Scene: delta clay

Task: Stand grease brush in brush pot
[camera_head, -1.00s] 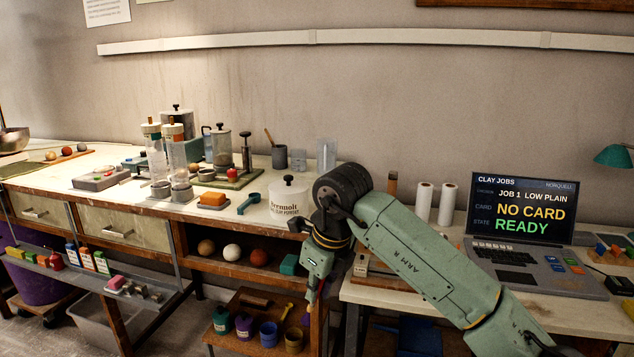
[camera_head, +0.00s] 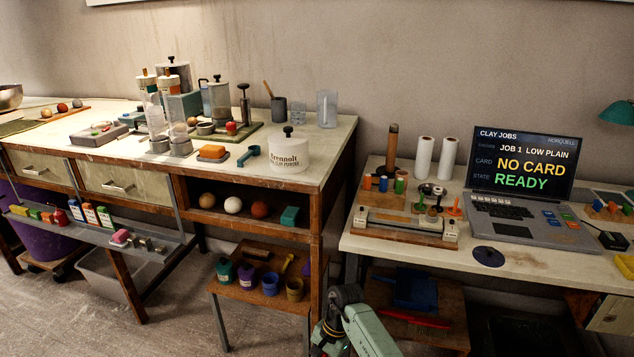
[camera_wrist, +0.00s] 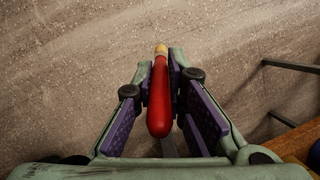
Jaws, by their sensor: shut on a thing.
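My gripper (camera_wrist: 161,68) is shut on a long red-handled thing (camera_wrist: 159,100) with a pale yellow end, which I take for the grease brush. In the wrist view it lies between the purple finger pads, over the floor; its bristles cannot be made out. In the head view my arm's end (camera_head: 330,338) is at the bottom edge, and the fingertips and held thing cannot be made out there. A dark grey pot (camera_head: 279,111), perhaps the brush pot, stands upright at the back of the left bench with a wooden stick in it.
Beside the pot stand a clear jug (camera_head: 327,108) and a white powder tub (camera_head: 288,158). A low shelf (camera_head: 227,285) under the bench holds several small coloured pots. The right desk (camera_head: 372,243) carries a laptop (camera_head: 520,205). Floor (camera_head: 190,318) is open at the left.

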